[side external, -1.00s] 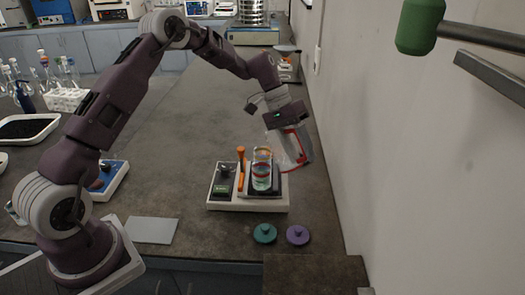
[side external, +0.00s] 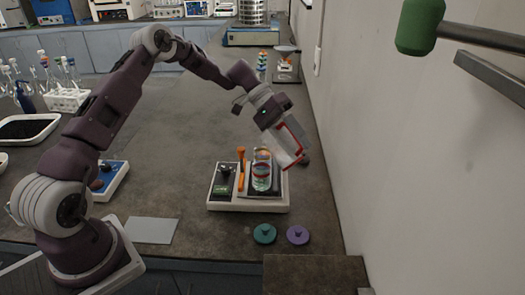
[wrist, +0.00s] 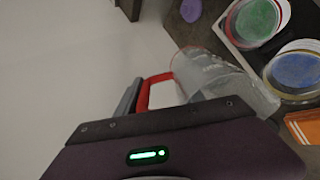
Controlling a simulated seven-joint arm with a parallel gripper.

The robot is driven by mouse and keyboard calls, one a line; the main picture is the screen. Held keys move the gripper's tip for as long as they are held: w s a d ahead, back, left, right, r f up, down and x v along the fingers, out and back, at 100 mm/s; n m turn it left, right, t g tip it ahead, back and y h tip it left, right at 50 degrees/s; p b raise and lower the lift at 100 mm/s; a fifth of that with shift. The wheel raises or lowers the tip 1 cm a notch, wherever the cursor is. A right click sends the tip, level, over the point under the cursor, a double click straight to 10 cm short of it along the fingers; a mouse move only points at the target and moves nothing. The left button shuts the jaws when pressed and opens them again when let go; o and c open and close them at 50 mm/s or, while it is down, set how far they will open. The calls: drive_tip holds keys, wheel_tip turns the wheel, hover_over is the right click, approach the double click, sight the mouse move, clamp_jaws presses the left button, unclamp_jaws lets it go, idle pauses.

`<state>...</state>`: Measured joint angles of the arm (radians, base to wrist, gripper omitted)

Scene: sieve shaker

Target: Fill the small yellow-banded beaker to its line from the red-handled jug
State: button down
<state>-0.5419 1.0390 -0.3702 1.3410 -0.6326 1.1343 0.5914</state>
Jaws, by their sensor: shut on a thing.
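My gripper (side external: 301,157) is shut on the red handle (wrist: 155,90) of a clear jug (wrist: 222,82). The jug also shows in the side view (side external: 284,153), tilted, with its mouth end toward the beakers. Two clear beakers stand close together at the platform's right side. In the wrist view one has a yellowish rim and a blue inside (wrist: 294,70); the other has a reddish rim and a green inside (wrist: 257,20). In the side view they overlap as banded glass (side external: 262,178). I cannot make out the fill line, the liquid levels or any pouring stream.
The beakers stand on a white-based device (side external: 222,205) with an orange upright handle (side external: 241,170). A green lid (side external: 264,233) and a purple lid (side external: 298,235) lie in front. The wall (side external: 400,180) is close on the right. The bench behind the device is mostly clear.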

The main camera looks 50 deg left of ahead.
drive_tip(key=shift+a+r+h, duration=0.1)
drive_tip(key=shift+a+h, duration=0.25)
drive_tip(key=shift+h, duration=0.5)
drive_tip(key=shift+a+r+h, duration=0.1)
drive_tip(key=shift+a+h, duration=0.25)
drive_tip(key=shift+h, duration=0.5)
idle(5.3)
drive_tip(key=d+y, duration=0.2)
drive_tip(key=y, duration=0.1)
drive_tip(key=shift+r, duration=0.15)
drive_tip(key=shift+a+f+y, duration=0.15)
drive_tip(key=shift+f+y, duration=0.2)
drive_tip(key=shift+y, duration=0.35)
drive_tip(key=shift+d+f+y, duration=0.15)
drive_tip(key=shift+d+y, duration=0.1)
drive_tip(key=shift+y, duration=0.35)
drive_tip(key=d+f+y, duration=0.4)
drive_tip(key=f+y, duration=0.2)
drive_tip(key=y, duration=0.2)
drive_tip(key=shift+w+d+g, duration=0.15)
drive_tip(key=shift+d+g, duration=0.05)
drive_tip(key=shift+g, duration=0.1)
